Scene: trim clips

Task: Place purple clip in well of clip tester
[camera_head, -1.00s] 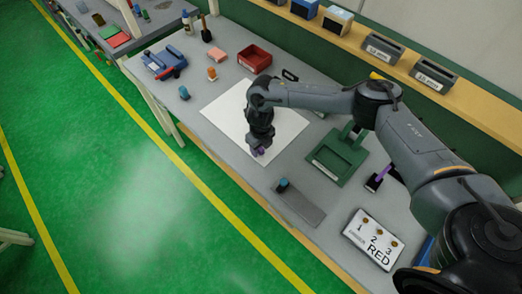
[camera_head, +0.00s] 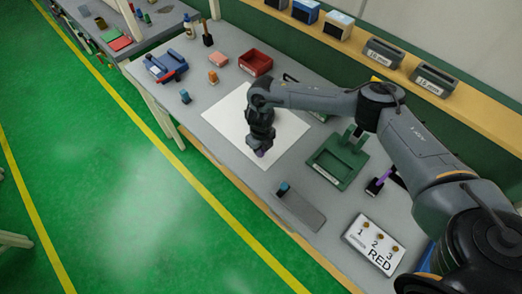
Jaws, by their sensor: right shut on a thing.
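My right gripper (camera_head: 260,148) points down over the near part of a white sheet. It is shut on a small purple clip (camera_head: 261,153), of which only a little shows below the dark fingers. A green fixture (camera_head: 335,169) with an upright green part at its back stands to the right of the sheet. A grey plate with a blue knob (camera_head: 284,187) lies nearer the front edge. My left gripper is out of view.
The white sheet (camera_head: 226,116) is otherwise bare. A red bin (camera_head: 256,62), an orange piece (camera_head: 213,76) and a blue tool (camera_head: 165,67) stand further left. A purple-handled item (camera_head: 375,185) and a numbered "RED" board (camera_head: 374,242) lie to the right.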

